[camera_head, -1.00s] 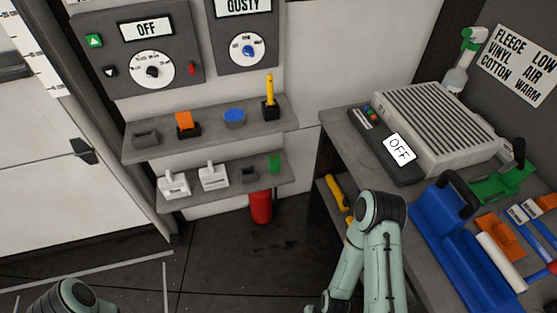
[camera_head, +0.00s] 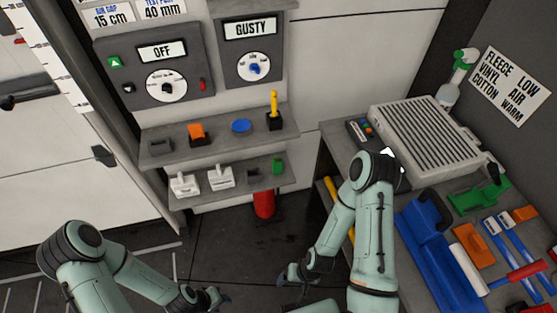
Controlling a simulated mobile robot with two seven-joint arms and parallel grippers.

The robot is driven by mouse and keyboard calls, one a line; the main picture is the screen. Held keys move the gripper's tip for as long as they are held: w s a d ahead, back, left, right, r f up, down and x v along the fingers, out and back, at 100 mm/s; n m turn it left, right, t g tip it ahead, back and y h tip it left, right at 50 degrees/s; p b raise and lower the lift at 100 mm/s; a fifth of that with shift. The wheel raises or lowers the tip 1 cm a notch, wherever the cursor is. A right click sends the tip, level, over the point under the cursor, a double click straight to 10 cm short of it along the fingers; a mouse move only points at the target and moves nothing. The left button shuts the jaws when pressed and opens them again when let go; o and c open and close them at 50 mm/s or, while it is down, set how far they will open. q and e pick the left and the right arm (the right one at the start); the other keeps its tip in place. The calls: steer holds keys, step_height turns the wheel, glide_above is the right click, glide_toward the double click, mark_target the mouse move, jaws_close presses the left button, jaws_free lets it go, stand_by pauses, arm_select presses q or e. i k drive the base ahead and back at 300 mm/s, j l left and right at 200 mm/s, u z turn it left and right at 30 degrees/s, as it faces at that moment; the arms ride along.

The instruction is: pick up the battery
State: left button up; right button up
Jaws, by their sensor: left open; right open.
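I cannot tell for sure which thing is the battery. Small candidates stand on the lower wall shelf (camera_head: 240,183): a dark grey block (camera_head: 250,174) and a green piece (camera_head: 278,166) at its right end. My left gripper (camera_head: 216,298) is open and empty at the bottom of the view, over the dark floor, well short of the shelves. My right gripper (camera_head: 294,277) is open, low in the middle, below and right of the shelves. It touches nothing that I can see. Fine detail of both jaws is small.
The upper shelf (camera_head: 220,142) holds an orange piece (camera_head: 197,132), a blue disc (camera_head: 241,126) and a yellow-handled tool (camera_head: 274,105). Two white tools stand on the lower shelf. A red cylinder (camera_head: 264,204) is beneath. The right bench carries a grilled machine (camera_head: 425,135) and a blue tray (camera_head: 425,225).

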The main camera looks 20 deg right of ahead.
mark_target(277, 162)
steer(key=i+l, duration=0.15)
steer(key=i, duration=0.35)
steer(key=i+l+z, duration=0.1)
steer(key=i, duration=0.35)
